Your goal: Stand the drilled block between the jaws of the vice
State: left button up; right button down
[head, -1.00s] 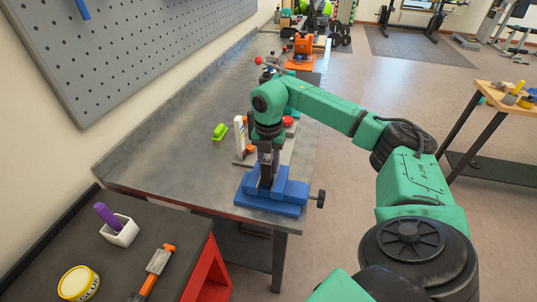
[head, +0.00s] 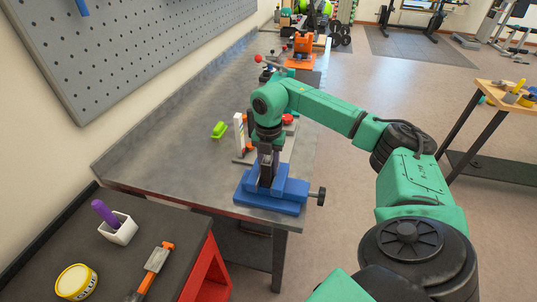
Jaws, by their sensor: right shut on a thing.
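The blue vice (head: 272,203) stands near the front right corner of the grey bench, with its screw handle (head: 321,196) to the right. My right gripper (head: 266,178) points down at the vice jaws from above. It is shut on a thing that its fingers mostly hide. A small purplish part, probably the drilled block (head: 277,158), shows beside the fingers. I cannot tell whether it touches the vice bed or stands quite upright. My left gripper is not in view.
Behind the vice are a white upright piece (head: 239,133), a red button (head: 288,118) and a green object (head: 219,130). The bench's left part is clear.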

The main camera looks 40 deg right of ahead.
aim_at(268, 158)
jog(key=shift+s+a+f, duration=0.2)
jog(key=shift+s+f, duration=0.15)
jog(key=shift+f, duration=0.3)
jog(key=c, duration=0.6)
grip_release()
jog(key=shift+c, duration=0.2)
jog(key=shift+o, duration=1)
jog(key=shift+w+a+b, duration=0.1)
jog(key=shift+b, duration=0.2)
jog(key=shift+w+f, duration=0.1)
jog(key=r+p, duration=0.4)
jog(key=r, duration=0.1)
jog(key=r+p, duration=0.2)
jog(key=shift+w+d+r, duration=0.15)
jog(key=shift+d+r, duration=0.1)
jog(key=shift+f, duration=0.1)
